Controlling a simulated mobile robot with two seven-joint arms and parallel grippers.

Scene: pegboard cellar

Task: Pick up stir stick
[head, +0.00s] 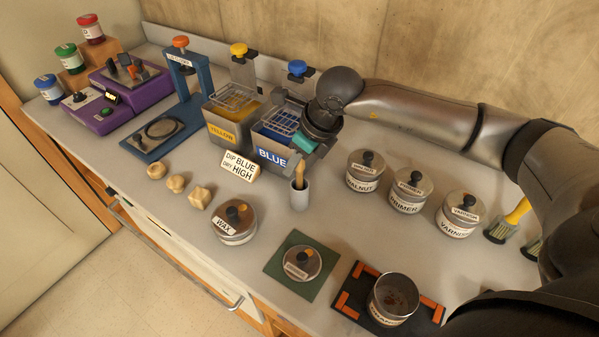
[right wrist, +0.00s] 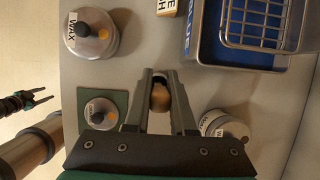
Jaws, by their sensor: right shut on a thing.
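The stir stick (head: 299,177) has a tan wooden handle and stands upright in a small grey cup (head: 299,197) in front of the blue dip tank. My right gripper (head: 297,161) comes down from above and is shut on the top of the stick. In the right wrist view the stick's rounded end (right wrist: 159,97) shows between the two fingers; the stick's lower part is hidden in the cup. My left gripper (right wrist: 38,98) shows small at the left edge of the right wrist view, away from the bench, with its fingers apart and empty.
The blue tank (head: 273,146) and yellow tank (head: 228,123) stand behind, with a dip sign (head: 239,166) to the left. Walnut (head: 366,171), primer (head: 409,191) and varnish (head: 459,214) tins stand to the right. A wax tin (head: 235,222) is nearer the front edge.

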